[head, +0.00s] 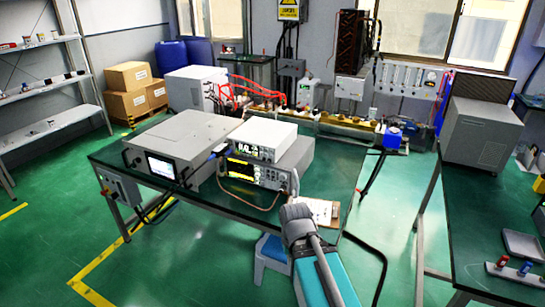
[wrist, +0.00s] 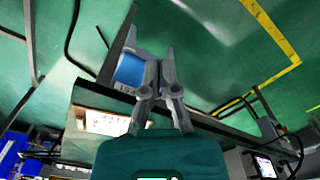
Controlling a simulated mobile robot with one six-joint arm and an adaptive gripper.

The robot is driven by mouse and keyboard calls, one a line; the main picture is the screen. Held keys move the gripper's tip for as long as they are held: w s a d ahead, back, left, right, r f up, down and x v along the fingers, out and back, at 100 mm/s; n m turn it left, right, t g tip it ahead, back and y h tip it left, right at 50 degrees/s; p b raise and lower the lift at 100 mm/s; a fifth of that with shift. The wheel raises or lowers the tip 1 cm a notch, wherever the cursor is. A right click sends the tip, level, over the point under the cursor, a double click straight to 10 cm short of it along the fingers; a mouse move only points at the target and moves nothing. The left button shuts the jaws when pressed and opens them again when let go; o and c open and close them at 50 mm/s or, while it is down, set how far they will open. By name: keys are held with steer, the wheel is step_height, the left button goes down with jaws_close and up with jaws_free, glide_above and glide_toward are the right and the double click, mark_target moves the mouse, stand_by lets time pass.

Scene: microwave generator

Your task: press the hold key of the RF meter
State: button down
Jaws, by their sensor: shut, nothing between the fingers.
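Two stacked instruments stand on the green table in the head view. The upper one (head: 263,140) is white with a lit display and small keys on its front. The lower one (head: 262,175) has a yellow-lit screen, several keys and a cable at its front. The labels are too small to read, so I cannot tell which is the RF meter or which key is hold. My gripper (wrist: 152,65) is shut and empty in the wrist view, pointing past the table edge over the floor. In the head view my arm ends in front of the table, right of the instruments, hiding the fingers.
A large grey unit (head: 180,140) with a screen stands left of the stack. A paper sheet (head: 320,211) lies at the table's front right. A blue stool (head: 270,254) stands below the front edge. A second table (head: 480,225) is at the right, with open floor between.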

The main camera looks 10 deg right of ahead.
mark_target(272, 156)
steer(key=w+a+t+y+b, duration=0.2)
steer(key=w+a+t+b, duration=0.15)
steer(key=w, duration=0.75)
steer(key=w+a+t+y+b, duration=0.2)
steer(key=w+a+t, duration=0.15)
steer(key=w, duration=0.75)
steer(key=w+d+r+m+t+b, duration=0.1)
steer(key=w+r+m+t+b, duration=0.1)
steer(key=w, duration=0.7)
steer(key=w+d+r+m+t+h+b, duration=0.1)
steer(key=w+d+r+m+t+b, duration=0.1)
steer(key=w+t, duration=0.5)
steer(key=shift+w+r+m, duration=0.8)
steer(key=shift+w+r, duration=0.3)
steer(key=shift+w+d, duration=0.1)
steer(key=shift+w+d, duration=0.85)
steer(key=shift+w, duration=0.3)
steer(key=shift+w+d, duration=0.85)
steer(key=shift+w, duration=0.3)
steer(key=shift+w+d, duration=0.85)
steer(key=shift+w, duration=0.3)
steer(key=shift+w+d, duration=0.1)
steer(key=shift+w, duration=0.1)
